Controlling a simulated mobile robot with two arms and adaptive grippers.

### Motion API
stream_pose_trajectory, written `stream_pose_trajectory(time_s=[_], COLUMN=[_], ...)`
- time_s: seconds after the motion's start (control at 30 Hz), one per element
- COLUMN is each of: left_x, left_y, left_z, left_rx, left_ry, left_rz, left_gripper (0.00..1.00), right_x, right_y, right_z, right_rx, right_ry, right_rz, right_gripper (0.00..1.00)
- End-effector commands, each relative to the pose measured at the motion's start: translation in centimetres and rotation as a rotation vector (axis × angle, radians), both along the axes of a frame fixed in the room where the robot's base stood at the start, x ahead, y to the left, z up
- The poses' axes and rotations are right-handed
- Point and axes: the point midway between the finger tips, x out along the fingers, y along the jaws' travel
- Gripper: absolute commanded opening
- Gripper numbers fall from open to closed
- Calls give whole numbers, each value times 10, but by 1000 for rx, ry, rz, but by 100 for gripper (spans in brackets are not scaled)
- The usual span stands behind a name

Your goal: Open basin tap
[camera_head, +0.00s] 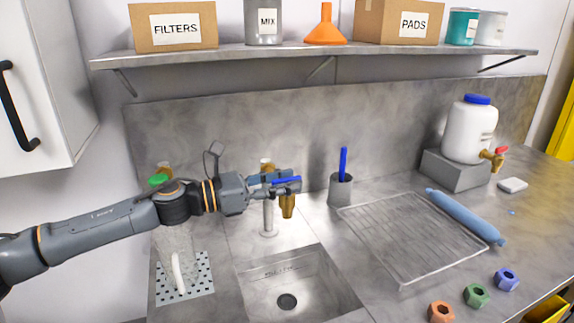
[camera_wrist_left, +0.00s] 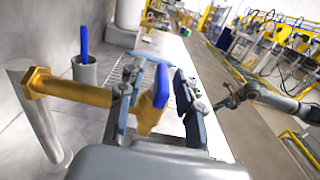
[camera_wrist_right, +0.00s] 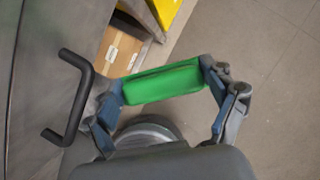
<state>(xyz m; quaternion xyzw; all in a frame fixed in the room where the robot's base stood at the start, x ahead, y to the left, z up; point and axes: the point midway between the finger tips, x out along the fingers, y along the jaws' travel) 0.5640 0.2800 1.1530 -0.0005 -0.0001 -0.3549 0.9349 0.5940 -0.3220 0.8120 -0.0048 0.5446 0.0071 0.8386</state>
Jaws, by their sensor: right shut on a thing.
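The basin tap is brass with a blue handle (camera_head: 287,181); its spout (camera_head: 287,206) hangs over the steel basin (camera_head: 262,272). In the left wrist view the brass tap body (camera_wrist_left: 80,92) runs in from a steel post, and the blue handle (camera_wrist_left: 161,86) stands between my fingers. My left gripper (camera_head: 284,180) is at the tap, open, with one finger on each side of the handle; gaps show beside it (camera_wrist_left: 158,95). My right gripper (camera_wrist_right: 163,80) is shut on a green block-like thing (camera_wrist_right: 164,83), held above the floor beside the counter front. It is not in the head view.
A perforated plate (camera_head: 198,278) with a clear vessel lies left of the basin. A cup (camera_head: 340,188) with a blue stick, a wire rack (camera_head: 405,235), a blue roller (camera_head: 466,217) and a white jug (camera_head: 470,132) stand to the right. A black handle (camera_wrist_right: 75,100) juts near my right gripper.

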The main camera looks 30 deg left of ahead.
Motion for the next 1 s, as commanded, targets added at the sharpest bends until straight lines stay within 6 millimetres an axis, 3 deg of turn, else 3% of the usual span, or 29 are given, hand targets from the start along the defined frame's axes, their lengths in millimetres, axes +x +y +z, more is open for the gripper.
stream_pose_trajectory(time_s=[0.1,0.5,0.67,1.0], left_x=[3,4,4,4], left_y=[-4,-6,-6,-6], left_z=[3,-1,0,0], left_rx=[-1,1,1,1], left_ry=[0,0,0,1], left_rz=[-1,-3,-3,9], left_gripper=[35,35,2,0], right_x=[0,0,0,0], right_y=[0,0,0,0], right_z=[11,13,13,14], right_rx=[0,0,0,0], right_ry=[0,-1,-1,-1], right_rz=[0,0,0,0], right_gripper=[34,34,34,34])
